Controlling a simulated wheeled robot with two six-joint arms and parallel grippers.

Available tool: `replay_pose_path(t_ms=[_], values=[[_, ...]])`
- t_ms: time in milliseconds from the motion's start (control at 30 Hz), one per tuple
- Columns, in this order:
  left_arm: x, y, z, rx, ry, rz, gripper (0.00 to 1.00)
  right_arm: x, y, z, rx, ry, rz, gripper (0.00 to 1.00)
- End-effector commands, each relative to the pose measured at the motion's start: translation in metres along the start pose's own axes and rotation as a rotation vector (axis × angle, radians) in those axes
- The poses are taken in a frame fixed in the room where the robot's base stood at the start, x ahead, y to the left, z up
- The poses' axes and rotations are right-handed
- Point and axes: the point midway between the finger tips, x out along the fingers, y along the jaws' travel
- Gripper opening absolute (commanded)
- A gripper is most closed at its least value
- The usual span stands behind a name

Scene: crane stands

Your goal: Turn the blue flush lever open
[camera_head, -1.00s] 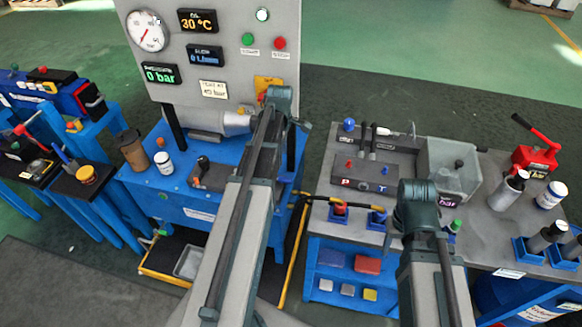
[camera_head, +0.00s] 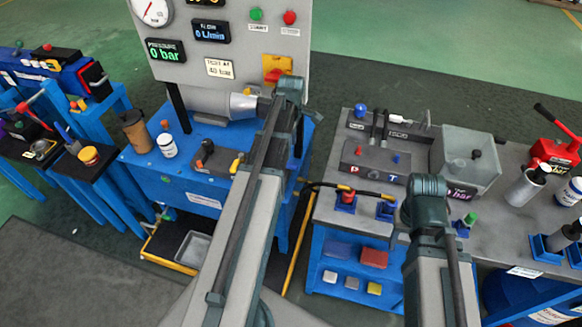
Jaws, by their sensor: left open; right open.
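I cannot pick out the blue flush lever for sure. A blue fitting (camera_head: 386,209) stands on the front of the grey bench, just left of my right arm, beside a red fitting (camera_head: 346,200). A small blue knob (camera_head: 360,109) stands at the bench's back left. My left gripper (camera_head: 310,113) is at the far end of the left arm, in front of the panel's lower right corner. My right gripper (camera_head: 399,224) is over the bench front, near the blue fitting. Both are open and largely hidden by my own arms; nothing shows held.
The gauge panel (camera_head: 190,74) rises behind the blue table (camera_head: 180,189), which holds a cup (camera_head: 137,131).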

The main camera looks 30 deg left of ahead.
Motion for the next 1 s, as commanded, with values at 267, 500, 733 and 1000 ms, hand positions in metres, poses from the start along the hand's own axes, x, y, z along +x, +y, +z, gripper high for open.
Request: replay_pose_path(t_ms=[267,500,733,1000], values=[[0.047,0.000,0.000,0.000,0.000,0.000,0.55,0.047,-0.004,-0.003,0.000,0.000,0.000,0.50],[0.079,0.000,0.000,0.000,0.000,0.000,0.55,0.078,-0.007,-0.005,-0.001,0.000,0.000,0.50],[0.092,0.000,0.000,0.000,0.000,0.000,0.55,0.092,-0.009,-0.005,-0.001,0.000,0.000,0.50],[0.091,0.000,0.000,0.000,0.000,0.000,0.55,0.091,-0.009,-0.005,-0.001,0.000,0.000,0.50]])
